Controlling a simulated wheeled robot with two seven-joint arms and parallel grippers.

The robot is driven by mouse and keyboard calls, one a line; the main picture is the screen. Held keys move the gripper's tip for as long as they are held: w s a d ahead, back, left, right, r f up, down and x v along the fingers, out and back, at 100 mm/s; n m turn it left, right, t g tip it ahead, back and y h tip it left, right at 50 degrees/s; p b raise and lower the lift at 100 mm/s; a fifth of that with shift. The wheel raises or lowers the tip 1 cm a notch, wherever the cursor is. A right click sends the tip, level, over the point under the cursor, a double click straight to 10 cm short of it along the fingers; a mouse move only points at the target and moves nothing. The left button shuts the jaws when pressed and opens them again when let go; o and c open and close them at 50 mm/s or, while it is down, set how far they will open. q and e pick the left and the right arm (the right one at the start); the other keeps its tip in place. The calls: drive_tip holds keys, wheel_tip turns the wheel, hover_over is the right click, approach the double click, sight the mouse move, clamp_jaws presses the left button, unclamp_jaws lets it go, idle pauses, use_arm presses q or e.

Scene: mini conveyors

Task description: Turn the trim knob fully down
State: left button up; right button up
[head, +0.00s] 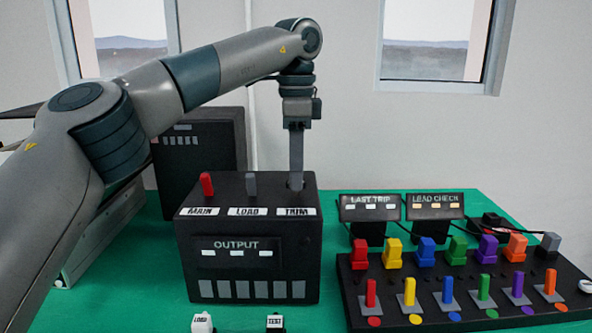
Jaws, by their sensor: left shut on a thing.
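The black control box (196,240) stands on the green table, with MAIN, LOAD and TRIM labels along its top front edge. A red knob (207,184) is above MAIN and a grey knob (251,184) is above LOAD. My left gripper (296,178) points straight down onto the box top behind the TRIM label (298,212). It is shut on the trim knob, which the fingers hide almost wholly, so its setting cannot be read. My right gripper is out of view.
A board (352,292) with several coloured plugs and levers is on the right, with LAST TRIP (370,203) and LOAD CHECK (436,203) displays behind it. A dark cabinet (215,148) stands behind the box. Two small labelled blocks (202,324) are in front.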

use_arm(q)
drive_tip(key=o, duration=1)
drive_tip(key=shift+r, duration=0.1)
drive_tip(key=shift+o, duration=0.2)
drive_tip(key=shift+r, duration=0.6)
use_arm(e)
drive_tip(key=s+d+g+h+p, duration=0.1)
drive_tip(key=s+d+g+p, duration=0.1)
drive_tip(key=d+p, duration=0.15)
use_arm(q)
wheel_tip(320, 180, up, 16)
drive_tip(key=p, duration=0.3)
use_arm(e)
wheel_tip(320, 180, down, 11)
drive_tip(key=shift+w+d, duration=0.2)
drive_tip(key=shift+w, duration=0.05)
use_arm(q)
drive_tip(key=shift+r, duration=0.15)
